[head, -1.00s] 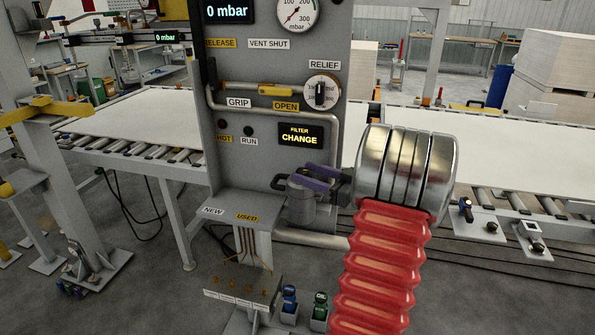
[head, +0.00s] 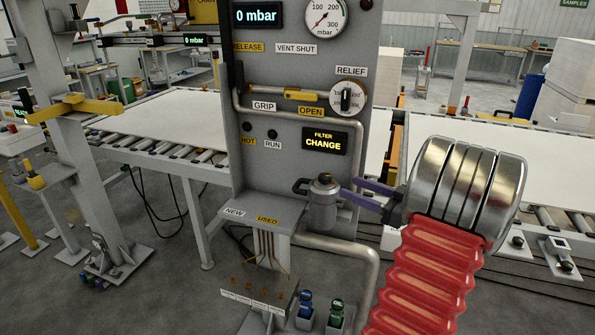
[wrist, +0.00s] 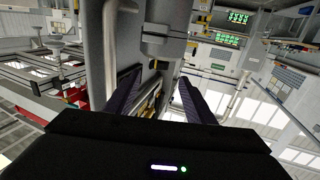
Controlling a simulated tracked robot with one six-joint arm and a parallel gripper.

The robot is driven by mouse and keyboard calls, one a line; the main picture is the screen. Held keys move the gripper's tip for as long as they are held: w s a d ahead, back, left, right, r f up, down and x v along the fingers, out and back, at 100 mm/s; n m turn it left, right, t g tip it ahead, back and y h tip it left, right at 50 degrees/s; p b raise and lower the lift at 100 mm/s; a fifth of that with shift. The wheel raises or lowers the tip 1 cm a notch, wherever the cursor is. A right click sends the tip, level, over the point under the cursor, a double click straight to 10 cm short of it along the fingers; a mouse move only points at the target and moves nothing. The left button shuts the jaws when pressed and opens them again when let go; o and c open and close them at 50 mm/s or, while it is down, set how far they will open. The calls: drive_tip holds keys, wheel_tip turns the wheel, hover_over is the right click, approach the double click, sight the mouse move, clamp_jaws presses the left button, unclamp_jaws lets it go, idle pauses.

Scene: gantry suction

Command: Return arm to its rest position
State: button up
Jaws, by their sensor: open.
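My arm, with a ribbed metal wrist and red bellows, fills the lower right of the head view. My gripper (head: 372,193) has two purple fingers, spread apart with nothing between them. It points left at the grey filter canister (head: 322,207) on the front of the grey console (head: 300,150), just to the right of that canister. The fingertips are apart from the canister or barely beside it; the gap is hard to judge. In the wrist view the purple fingers (wrist: 158,98) stand apart, and a grey cylinder (wrist: 160,40) shows beyond them.
The console carries a gauge (head: 326,16), a yellow-marked lever (head: 300,96) and a lit FILTER CHANGE sign (head: 324,142). A shelf marked NEW and USED (head: 250,214) juts out below. A bent pipe (head: 365,262) runs near my arm. Roller conveyors with white sheets (head: 180,112) lie behind.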

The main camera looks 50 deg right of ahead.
idle(0.3)
drive_tip(key=s+d+f+m+g+h, duration=0.3)
drive_tip(key=d+f+m+g+h, duration=0.15)
drive_tip(key=d+h, duration=0.2)
drive_tip(key=s+d+f+m+g+h, duration=0.3)
drive_tip(key=d+f+g+h, duration=0.15)
drive_tip(key=d, duration=0.25)
drive_tip(key=w+a+r+n+g+y, duration=0.1)
drive_tip(key=a+r+n+y, duration=0.1)
drive_tip(key=a, duration=1.9)
drive_tip(key=w+a+r+n+g+y, duration=0.1)
drive_tip(key=a+r+n+y, duration=0.1)
drive_tip(key=a, duration=1.9)
drive_tip(key=w+a+r+n+g+y, duration=0.1)
drive_tip(key=a+r+y, duration=0.3)
drive_tip(key=a, duration=1.7)
drive_tip(key=shift+w+n+y, duration=0.15)
drive_tip(key=shift+n+y, duration=0.45)
drive_tip(key=shift+n, duration=0.05)
